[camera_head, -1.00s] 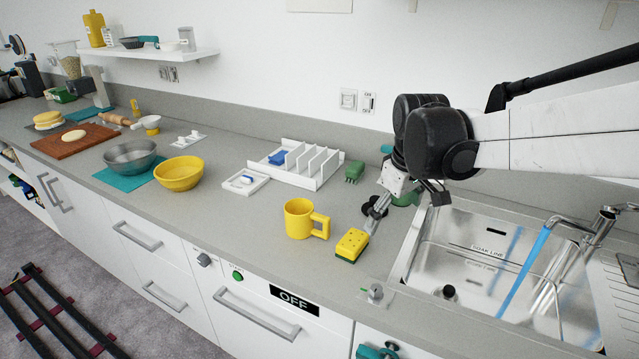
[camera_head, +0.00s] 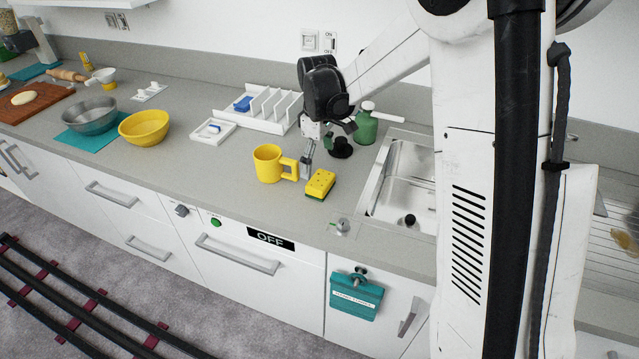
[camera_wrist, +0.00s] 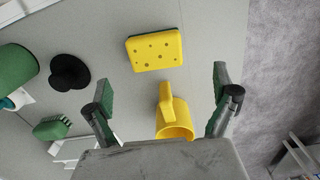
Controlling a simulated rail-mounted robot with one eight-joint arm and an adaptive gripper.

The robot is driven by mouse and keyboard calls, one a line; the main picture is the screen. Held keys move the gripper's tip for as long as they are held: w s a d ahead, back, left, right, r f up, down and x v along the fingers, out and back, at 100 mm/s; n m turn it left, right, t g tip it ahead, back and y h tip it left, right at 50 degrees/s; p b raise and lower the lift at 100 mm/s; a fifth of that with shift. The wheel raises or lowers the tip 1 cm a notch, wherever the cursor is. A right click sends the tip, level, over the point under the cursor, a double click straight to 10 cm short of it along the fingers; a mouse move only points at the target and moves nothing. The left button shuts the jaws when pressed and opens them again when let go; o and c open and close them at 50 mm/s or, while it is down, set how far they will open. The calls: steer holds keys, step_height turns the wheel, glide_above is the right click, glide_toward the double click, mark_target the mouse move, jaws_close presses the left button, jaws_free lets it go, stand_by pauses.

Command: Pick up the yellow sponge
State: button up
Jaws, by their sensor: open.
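The yellow sponge (camera_head: 320,183) with a dark green underside lies on the grey counter near its front edge, right of the yellow mug (camera_head: 268,164). In the wrist view, the sponge (camera_wrist: 154,51) lies flat beyond my fingertips, its spotted yellow face showing, with nothing gripping it. My gripper (camera_head: 307,162) is low over the counter, close behind the mug handle and sponge. In the wrist view, my gripper (camera_wrist: 160,88) is open and empty, its green-padded fingers wide apart. The mug (camera_wrist: 174,122) shows between them, its handle pointing towards the sponge.
The sink (camera_head: 398,180) lies right of the sponge. A green bottle (camera_head: 366,127) stands behind it. A green brush (camera_wrist: 51,128) and a black round object (camera_wrist: 69,72) show in the wrist view. A white divided rack (camera_head: 270,108) and yellow bowl (camera_head: 144,127) are further left.

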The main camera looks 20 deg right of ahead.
mark_target(319, 179)
step_height(319, 179, down, 4)
steer(key=shift+r, duration=0.15)
steer(key=shift+w+d+f+p, duration=0.15)
steer(key=shift+f+p, duration=0.1)
steer(key=shift+f, duration=1.05)
steer(key=shift+w+d+f+p, duration=0.15)
steer(key=shift+f+p, duration=0.1)
steer(key=shift+f, duration=1.05)
steer(key=shift+s, duration=0.1)
steer(key=shift+c, duration=0.3)
steer(key=c, duration=1)
